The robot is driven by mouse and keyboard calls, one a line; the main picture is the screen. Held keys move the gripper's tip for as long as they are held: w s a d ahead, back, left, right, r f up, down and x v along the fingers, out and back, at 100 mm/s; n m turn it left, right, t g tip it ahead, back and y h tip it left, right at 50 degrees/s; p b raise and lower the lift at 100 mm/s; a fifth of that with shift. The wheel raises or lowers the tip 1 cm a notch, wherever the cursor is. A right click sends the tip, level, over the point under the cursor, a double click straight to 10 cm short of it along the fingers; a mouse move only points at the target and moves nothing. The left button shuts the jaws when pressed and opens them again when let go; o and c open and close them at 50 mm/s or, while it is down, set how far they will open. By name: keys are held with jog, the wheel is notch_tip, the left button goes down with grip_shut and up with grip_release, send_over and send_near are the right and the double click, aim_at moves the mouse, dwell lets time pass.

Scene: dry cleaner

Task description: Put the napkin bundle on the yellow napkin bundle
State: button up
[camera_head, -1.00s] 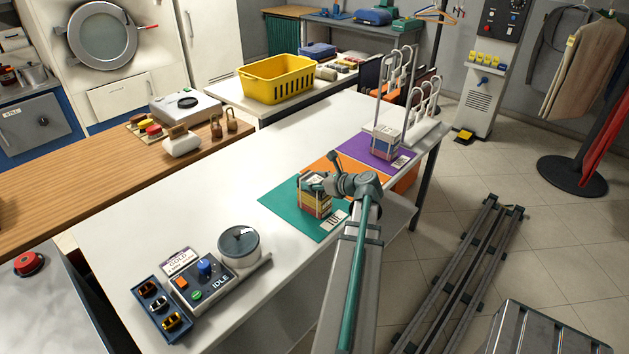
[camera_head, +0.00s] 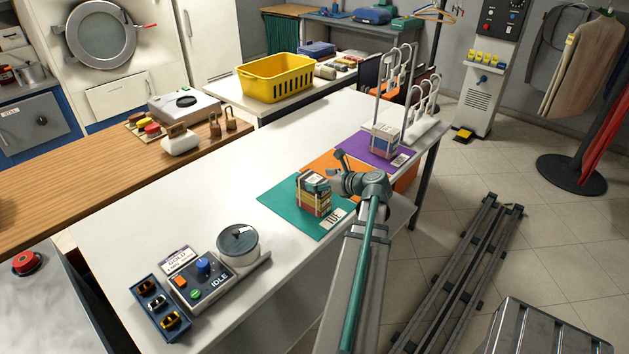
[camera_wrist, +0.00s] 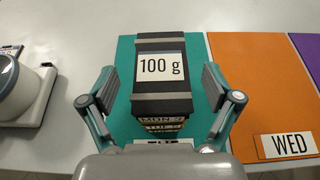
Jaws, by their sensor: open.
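A stack of banded bundles (camera_head: 313,197) stands on the teal mat (camera_head: 284,205). Red and yellowish layers show in its side, but I cannot tell the bundles apart. My gripper (camera_wrist: 158,88) is open, one finger to each side of the block in that view, with gaps and nothing held. In the head view my gripper (camera_head: 338,181) is just right of the stack.
An orange mat (camera_wrist: 255,90) with a "WED" card lies beside the teal one. A purple mat (camera_head: 357,142) holds another stack (camera_head: 384,141) near a white rack (camera_head: 425,105). A scale with a control box (camera_head: 205,279) stands at the front left. The white tabletop's middle is clear.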

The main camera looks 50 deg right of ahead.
jog(key=d+b+v, duration=0.1)
jog(key=v, duration=0.8)
jog(key=shift+a, duration=0.45)
jog(key=shift+f, duration=0.1)
